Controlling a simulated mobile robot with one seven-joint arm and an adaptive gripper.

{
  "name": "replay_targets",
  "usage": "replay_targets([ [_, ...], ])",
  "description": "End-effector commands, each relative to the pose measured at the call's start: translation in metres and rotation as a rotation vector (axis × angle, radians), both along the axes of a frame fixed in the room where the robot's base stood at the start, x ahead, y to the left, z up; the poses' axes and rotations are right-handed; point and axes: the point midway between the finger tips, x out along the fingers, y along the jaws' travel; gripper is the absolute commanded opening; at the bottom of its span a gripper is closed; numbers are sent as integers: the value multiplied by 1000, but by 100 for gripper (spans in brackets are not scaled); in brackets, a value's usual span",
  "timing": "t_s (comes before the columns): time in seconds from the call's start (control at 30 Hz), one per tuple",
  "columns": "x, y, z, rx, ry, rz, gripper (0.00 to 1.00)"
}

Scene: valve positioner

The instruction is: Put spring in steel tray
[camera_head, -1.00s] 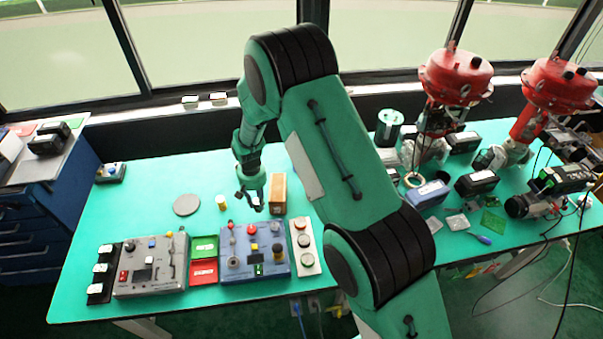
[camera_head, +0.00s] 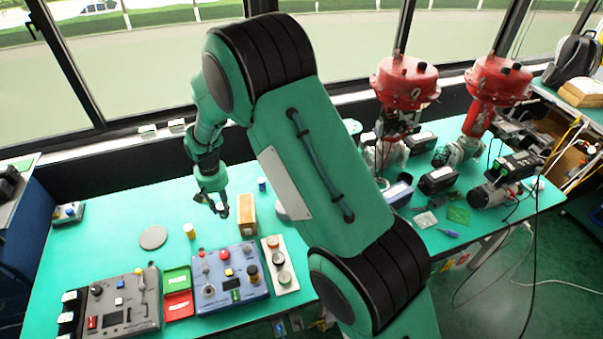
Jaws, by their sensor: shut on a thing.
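My gripper (camera_head: 219,212) is above the table, just left of a cardboard-coloured box and above right of a small yellow cylinder. Its fingers are shut on a small pale thing (camera_head: 224,212), too small to identify surely as the spring. A flat round grey dish (camera_head: 153,238) lies left of the gripper. Another grey, rounded item (camera_head: 283,208) is partly hidden behind my arm, right of the box. I cannot tell which of these is the steel tray.
The tan box (camera_head: 246,214) and yellow cylinder (camera_head: 189,231) stand near the gripper. Control panels (camera_head: 230,277) and green and red trays (camera_head: 177,281) line the front. Red-topped valves (camera_head: 405,83) stand at right. The table's left back (camera_head: 120,205) is clear.

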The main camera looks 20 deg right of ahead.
Motion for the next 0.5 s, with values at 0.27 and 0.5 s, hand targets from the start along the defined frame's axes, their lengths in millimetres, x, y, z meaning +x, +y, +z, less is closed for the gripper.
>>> replay_targets([
  [0.27,34,-33,-1,0,1,-156,0],
  [0.5,75,-79,-1,2,1,-356,0],
])
